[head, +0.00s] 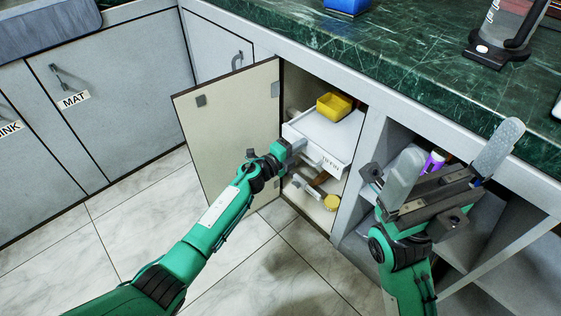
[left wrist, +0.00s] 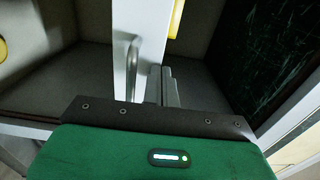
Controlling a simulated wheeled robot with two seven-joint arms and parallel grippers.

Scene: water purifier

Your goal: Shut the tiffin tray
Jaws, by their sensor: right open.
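The white tiffin tray (head: 325,138) is pulled part way out of an open cabinet, its front label facing the room. A yellow box (head: 335,106) sits on or just behind it. My left gripper (head: 296,146) is at the left end of the tray's front. In the left wrist view, its two grey fingers (left wrist: 163,84) are close together, beside the tray's white front (left wrist: 150,35) and right of its handle (left wrist: 131,68). Whether they touch the front is unclear. My right gripper (head: 460,140) is open and empty, raised before the shelves on the right.
The cabinet door (head: 230,140) stands open left of the tray. Below the tray are a brown-handled item and a round yellow-lidded item (head: 331,202). A green counter (head: 400,55) overhangs above. A purple bottle (head: 433,161) stands behind my right gripper. The tiled floor is clear.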

